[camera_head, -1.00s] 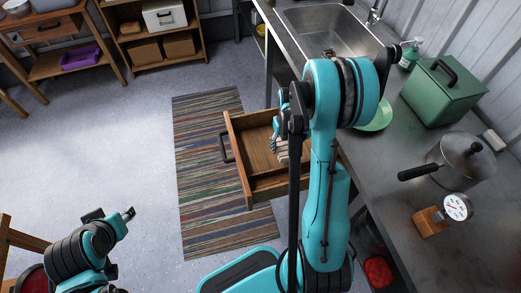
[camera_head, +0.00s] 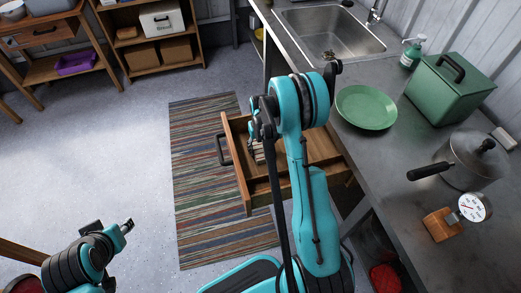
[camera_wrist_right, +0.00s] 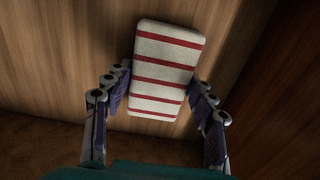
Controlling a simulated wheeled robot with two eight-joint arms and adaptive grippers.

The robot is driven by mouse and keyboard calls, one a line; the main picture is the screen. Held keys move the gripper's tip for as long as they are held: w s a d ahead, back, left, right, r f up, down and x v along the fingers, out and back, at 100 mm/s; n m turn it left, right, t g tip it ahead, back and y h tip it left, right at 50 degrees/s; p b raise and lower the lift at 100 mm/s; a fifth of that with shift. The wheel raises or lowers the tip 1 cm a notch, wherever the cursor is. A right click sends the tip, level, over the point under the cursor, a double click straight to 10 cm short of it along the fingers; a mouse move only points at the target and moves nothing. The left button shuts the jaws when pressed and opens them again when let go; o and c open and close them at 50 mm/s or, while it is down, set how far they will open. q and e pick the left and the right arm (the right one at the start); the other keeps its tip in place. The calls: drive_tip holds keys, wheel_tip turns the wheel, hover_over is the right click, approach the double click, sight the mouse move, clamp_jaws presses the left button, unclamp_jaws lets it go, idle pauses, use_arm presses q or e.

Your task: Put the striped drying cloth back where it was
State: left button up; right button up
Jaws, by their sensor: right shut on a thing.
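The striped drying cloth (camera_wrist_right: 163,70) is a folded white block with red stripes. It sits between the two fingers of my right gripper (camera_wrist_right: 160,92), which is shut on it, against the wooden surface of the drawer. In the head view a small part of the cloth (camera_head: 257,151) shows inside the open wooden drawer (camera_head: 318,146), near its front-left part. My right arm hides most of that gripper there. I cannot tell whether the cloth's underside touches the drawer floor. My left gripper (camera_head: 124,228) is at the lower left, away from the drawer; its jaw state is unclear.
The drawer stands open over a striped rug (camera_head: 205,200), below the metal counter (camera_head: 385,160). Floor left of the rug is clear.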

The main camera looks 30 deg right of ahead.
drive_tip(key=shift+r, duration=0.15)
drive_tip(key=o, duration=1.2)
drive_tip(key=shift+f, duration=0.2)
wheel_tip(320, 180, up, 11)
drive_tip(key=p, duration=0.4)
wheel_tip(320, 180, up, 8)
drive_tip(key=r+t, duration=0.1)
hover_over(261, 148)
drive_tip(key=s+a, duration=0.2)
drive_tip(key=a, duration=0.2)
drive_tip(key=s+a+r+n+t, duration=0.1)
drive_tip(key=s+a+r+t, duration=0.1)
drive_tip(key=s+a+r, duration=0.1)
drive_tip(key=s+a+r+n+t, duration=0.1)
drive_tip(key=s+a+r+t, duration=0.1)
drive_tip(key=s, duration=0.6)
drive_tip(key=s+a+r+t, duration=0.2)
drive_tip(key=s+a+r, duration=0.3)
drive_tip(key=s+a, duration=0.1)
drive_tip(key=shift+a+n, duration=0.35)
drive_tip(key=shift+n, duration=0.05)
